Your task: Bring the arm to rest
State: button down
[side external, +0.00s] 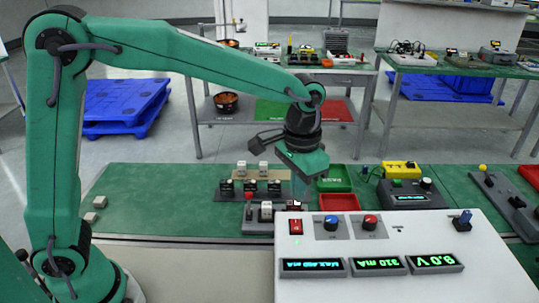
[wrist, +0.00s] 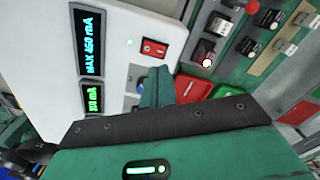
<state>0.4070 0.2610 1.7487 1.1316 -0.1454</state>
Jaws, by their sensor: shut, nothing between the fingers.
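My gripper (side external: 304,170) hangs from the extended arm above the green bench, behind the white power supply panel. In the wrist view my gripper (wrist: 160,86) shows as green fingers, shut and empty, in front of the panel's edge. The fingertips are hard to make out in the side view. The arm reaches across from the left with its elbow high. The white panel (side external: 420,235) has a red rocker switch (side external: 295,227), a blue knob (side external: 331,222), a red knob (side external: 370,221) and lit displays reading MAX 450 mA, 310 mA and 9.0 V.
A socket rack (side external: 250,188) with several small blocks stands left of my gripper. A green bin (side external: 335,184) and red bin (side external: 338,202) are close by. Two pale blocks (side external: 95,209) lie at the bench's left. The bench's left part is mostly clear.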

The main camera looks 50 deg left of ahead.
jog(key=shift+r, duration=0.3)
jog(key=s+a+r+n+t, duration=0.1)
jog(key=s+a+r+t, duration=0.1)
jog(key=s+a, duration=0.6)
jog(key=s+a+r+n+t, duration=0.2)
jog(key=s+a+r+t, duration=0.1)
jog(key=s+a, duration=0.6)
jog(key=shift+s+a+t, duration=0.15)
jog(key=shift+s+t, duration=0.15)
